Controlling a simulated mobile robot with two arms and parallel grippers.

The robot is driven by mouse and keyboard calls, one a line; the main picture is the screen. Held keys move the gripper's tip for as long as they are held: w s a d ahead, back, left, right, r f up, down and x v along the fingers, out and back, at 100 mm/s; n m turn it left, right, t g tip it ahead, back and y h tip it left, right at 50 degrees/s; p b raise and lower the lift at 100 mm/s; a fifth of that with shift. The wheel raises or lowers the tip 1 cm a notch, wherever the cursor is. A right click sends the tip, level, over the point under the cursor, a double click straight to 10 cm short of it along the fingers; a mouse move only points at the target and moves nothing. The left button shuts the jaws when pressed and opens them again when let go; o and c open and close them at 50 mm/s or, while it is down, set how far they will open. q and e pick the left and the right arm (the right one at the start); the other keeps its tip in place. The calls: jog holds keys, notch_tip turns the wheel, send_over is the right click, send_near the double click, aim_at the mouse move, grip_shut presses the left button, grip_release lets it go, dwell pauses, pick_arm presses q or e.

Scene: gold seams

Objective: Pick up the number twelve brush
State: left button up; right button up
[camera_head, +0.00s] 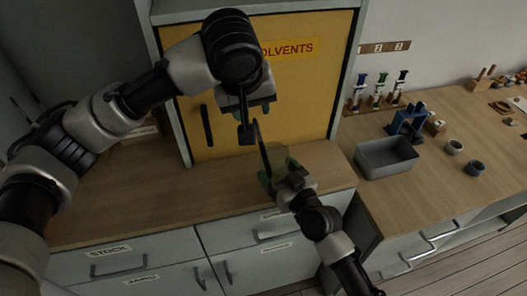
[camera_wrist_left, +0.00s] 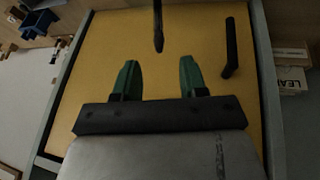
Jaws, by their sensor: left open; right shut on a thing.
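A slim dark rod-like thing (camera_head: 263,148), perhaps the brush, stands nearly upright in my right gripper (camera_head: 277,172). No number can be read on it. My right gripper is shut on it above the wooden counter. My left gripper (camera_head: 247,122) is open and empty, just above and left of the rod's top, in front of the yellow cabinet door. In the left wrist view, the open green fingers of my left gripper (camera_wrist_left: 160,80) show, with the dark rod (camera_wrist_left: 158,25) beyond them, roughly between them and apart from them.
The yellow solvents cabinet (camera_head: 290,90) with a dark handle (camera_head: 207,126) stands close behind both grippers. On the right bench are a grey metal bin (camera_head: 386,158), a blue stand (camera_head: 408,122), small grey cups (camera_head: 475,168) and a wooden rack (camera_head: 372,106) with several upright items. The left counter is mostly clear.

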aim_at(254, 119)
pick_arm(q)
jog(key=shift+s+x, duration=0.15)
jog(key=shift+x, duration=1.5)
jog(key=shift+s+x, duration=0.1)
jog(key=shift+x, duration=1.6)
jog(key=shift+f, duration=0.1)
grip_shut()
